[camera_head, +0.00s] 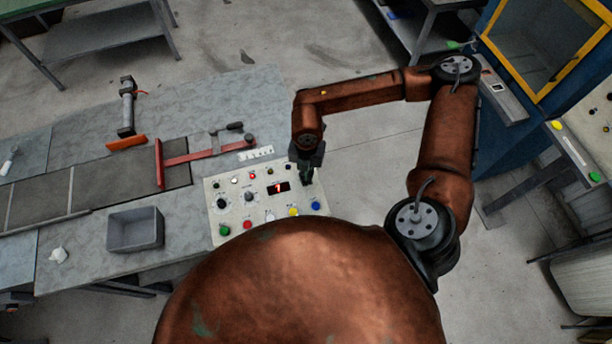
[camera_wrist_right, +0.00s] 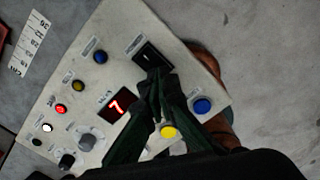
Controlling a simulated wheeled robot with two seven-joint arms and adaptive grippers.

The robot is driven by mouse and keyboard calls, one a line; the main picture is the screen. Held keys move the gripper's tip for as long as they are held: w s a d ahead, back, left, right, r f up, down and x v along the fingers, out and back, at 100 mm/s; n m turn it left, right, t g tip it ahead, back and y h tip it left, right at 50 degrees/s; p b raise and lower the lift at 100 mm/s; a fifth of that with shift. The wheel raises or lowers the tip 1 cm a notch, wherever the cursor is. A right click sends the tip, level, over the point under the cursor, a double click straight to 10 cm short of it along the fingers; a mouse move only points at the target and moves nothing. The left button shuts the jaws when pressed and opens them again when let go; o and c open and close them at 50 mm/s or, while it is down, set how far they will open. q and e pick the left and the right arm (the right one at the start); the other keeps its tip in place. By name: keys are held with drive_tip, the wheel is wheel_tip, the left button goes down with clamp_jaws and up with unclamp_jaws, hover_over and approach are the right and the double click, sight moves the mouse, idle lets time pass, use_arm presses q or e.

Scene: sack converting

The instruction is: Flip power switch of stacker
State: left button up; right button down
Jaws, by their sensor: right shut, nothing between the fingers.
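The cream control panel (camera_head: 232,231) stands at the right end of the grey table, with knobs, coloured buttons and a red display reading 7 (camera_wrist_right: 117,105). A black switch (camera_wrist_right: 151,53) sits at its upper edge in the wrist view; its label is too small to read. My right gripper (camera_head: 306,176) is over the panel's right side and hides the switch in the head view. In the wrist view its dark fingers (camera_wrist_right: 155,78) are shut and empty, their tips at the lower edge of the switch. I cannot tell whether they touch it. My left gripper is not in view.
A blue button (camera_wrist_right: 203,105) and a yellow button (camera_wrist_right: 168,131) lie close to the fingers. A grey bin (camera_head: 135,230) and a red-handled bar (camera_head: 205,155) are on the table left of the panel.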

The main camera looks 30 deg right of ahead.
drive_tip(key=shift+f+b, duration=0.9)
drive_tip(key=shift+f, duration=0.15)
idle(0.4)
drive_tip(key=shift+r, duration=0.15)
drive_tip(key=shift+r+p, duration=0.55)
drive_tip(key=shift+r, duration=0.35)
drive_tip(key=shift+r+p, duration=1)
drive_tip(key=shift+r, duration=1.5)
